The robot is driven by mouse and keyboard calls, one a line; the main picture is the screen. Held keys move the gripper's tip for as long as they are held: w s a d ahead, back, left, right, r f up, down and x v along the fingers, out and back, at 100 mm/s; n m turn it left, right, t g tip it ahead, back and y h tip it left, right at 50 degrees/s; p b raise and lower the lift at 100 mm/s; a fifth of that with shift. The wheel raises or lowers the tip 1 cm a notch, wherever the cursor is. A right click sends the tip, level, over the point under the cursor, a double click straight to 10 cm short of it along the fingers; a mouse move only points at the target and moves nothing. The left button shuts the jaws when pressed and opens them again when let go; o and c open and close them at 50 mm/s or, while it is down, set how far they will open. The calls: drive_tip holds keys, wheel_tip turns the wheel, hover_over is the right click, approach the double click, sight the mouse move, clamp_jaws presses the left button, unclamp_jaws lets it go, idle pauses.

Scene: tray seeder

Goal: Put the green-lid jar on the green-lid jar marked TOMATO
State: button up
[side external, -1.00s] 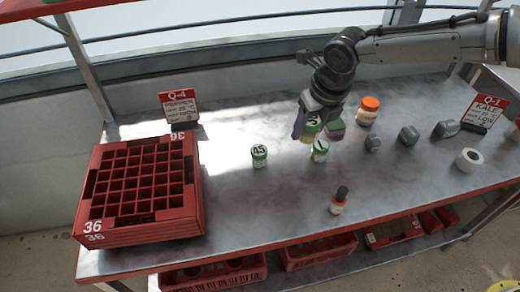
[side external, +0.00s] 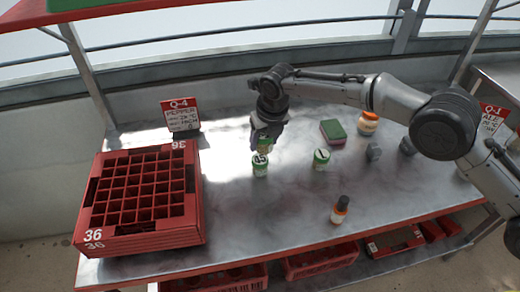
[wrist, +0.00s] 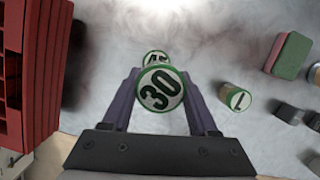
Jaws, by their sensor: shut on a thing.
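My gripper (side external: 266,135) is shut on a green-lid jar (wrist: 160,90) whose lid reads 30. A standing green-lid jar (side external: 260,168) is close below the held jar in the side view. Its lid (wrist: 155,57) shows partly past the held jar in the wrist view. I cannot tell whether the two jars touch. Another green-lid jar (side external: 321,160) stands apart to the right, and it also shows in the wrist view (wrist: 236,98). No TOMATO marking is readable on any jar.
A red 36-cell tray (side external: 194,215) stands at the left, with a Q-4 sign (side external: 181,117) behind it. The table's front middle is clear.

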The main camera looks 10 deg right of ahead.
sight(263, 136)
drive_tip(key=shift+w+a+f, duration=0.4)
drive_tip(key=shift+w+f, duration=0.2)
drive_tip(key=shift+f, duration=1.75)
drive_tip(key=shift+f, duration=0.2)
drive_tip(key=o, duration=1.4)
drive_tip(key=shift+r, duration=0.1)
drive_tip(key=v, duration=1.2)
drive_tip(key=shift+w+r, duration=0.1)
